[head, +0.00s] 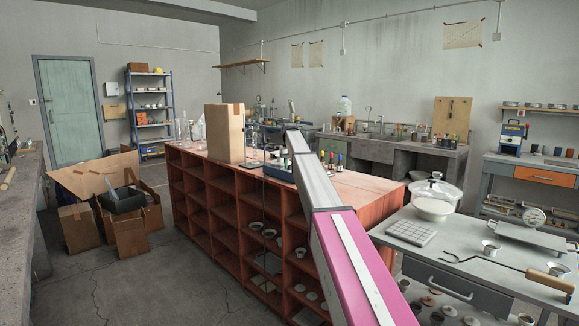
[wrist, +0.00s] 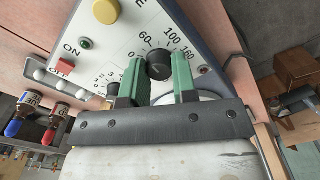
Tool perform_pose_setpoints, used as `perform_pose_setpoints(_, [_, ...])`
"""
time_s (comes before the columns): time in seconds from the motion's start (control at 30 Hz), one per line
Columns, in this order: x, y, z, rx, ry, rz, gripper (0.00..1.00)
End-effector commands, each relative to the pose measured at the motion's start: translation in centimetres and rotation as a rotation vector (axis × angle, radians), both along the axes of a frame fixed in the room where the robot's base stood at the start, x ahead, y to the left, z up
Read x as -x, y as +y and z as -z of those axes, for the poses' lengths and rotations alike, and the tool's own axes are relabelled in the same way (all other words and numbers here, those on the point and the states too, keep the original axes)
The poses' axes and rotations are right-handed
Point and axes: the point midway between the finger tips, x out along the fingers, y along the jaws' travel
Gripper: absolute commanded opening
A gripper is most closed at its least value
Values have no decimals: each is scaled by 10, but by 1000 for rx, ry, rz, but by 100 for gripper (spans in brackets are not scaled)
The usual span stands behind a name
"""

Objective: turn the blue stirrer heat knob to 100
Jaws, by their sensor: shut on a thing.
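The stirrer's front panel (wrist: 112,50) is pale with a dark blue housing edge and fills the upper middle of the wrist view. Its black heat knob (wrist: 159,66) sits under a printed scale where 60, 100 and 160 can be read. My gripper (wrist: 158,78) has green fingers, one on each side of the knob, and is shut on it. The knob's pointer mark cannot be made out, so its setting is unclear. A second, smaller dark knob (wrist: 113,88) is partly hidden by the left finger. In the head view my arm hides the gripper and most of the stirrer.
A yellow button (wrist: 106,11) and a red OFF switch (wrist: 65,67) are on the panel. Small bottles with red and blue tops (wrist: 14,127) stand close at the left. In the head view a tall cardboard box (head: 224,133) stands on the red shelf bench (head: 372,190).

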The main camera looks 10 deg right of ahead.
Motion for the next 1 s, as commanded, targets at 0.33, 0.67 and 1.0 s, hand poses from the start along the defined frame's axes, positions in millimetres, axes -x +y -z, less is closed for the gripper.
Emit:
perform_pose_setpoints(0.33, [0,0,0,0,0,330,2])
perform_pose_setpoints(0.67, [0,-1,0,0,0,638,2])
perform_pose_setpoints(1.0, [0,-1,0,0,0,883,2])
